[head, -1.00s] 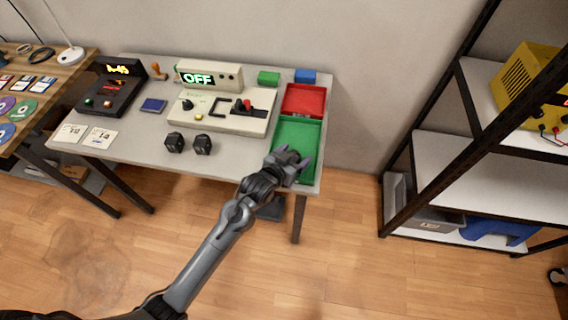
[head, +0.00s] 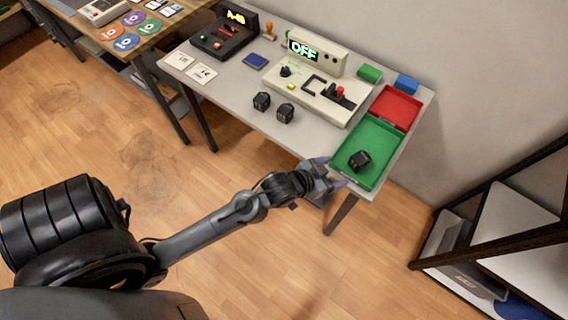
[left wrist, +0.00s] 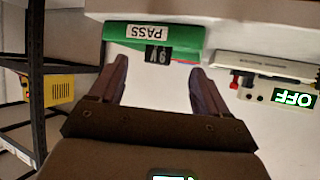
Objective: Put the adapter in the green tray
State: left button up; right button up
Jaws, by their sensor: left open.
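A black block-shaped adapter (head: 359,160) lies in the green tray (head: 382,136), towards its near end. In the left wrist view the adapter (left wrist: 158,54) shows a "9V" marking, against the green tray (left wrist: 117,35) with its "PASS" label. My left gripper (head: 331,173) is open and empty, just off the tray's near left corner and apart from the adapter. Its two fingers (left wrist: 160,85) stand wide apart in the left wrist view, with nothing between them. Two similar black adapters, one (head: 261,101) and another (head: 285,113), stand on the table left of the tray. My right gripper is not in view.
A red tray (head: 396,105) adjoins the green tray's far end. A beige tester (head: 310,88) with an "OFF" display stands left of the trays. Green (head: 370,73) and blue (head: 407,83) blocks sit behind. A shelf rack (head: 505,225) stands at the right, across open floor.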

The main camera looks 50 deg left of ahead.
pick_arm(q)
jog(key=s+a+f+g, duration=0.1)
jog(key=s+g, duration=0.3)
jog(key=s, duration=0.6)
jog(key=s+a+f+g+y, duration=0.1)
jog(key=s+g, duration=0.3)
jog(key=s, duration=0.6)
jog(key=shift+f+g+y, duration=0.3)
jog(key=shift+f, duration=0.6)
jog(key=shift+a, duration=0.1)
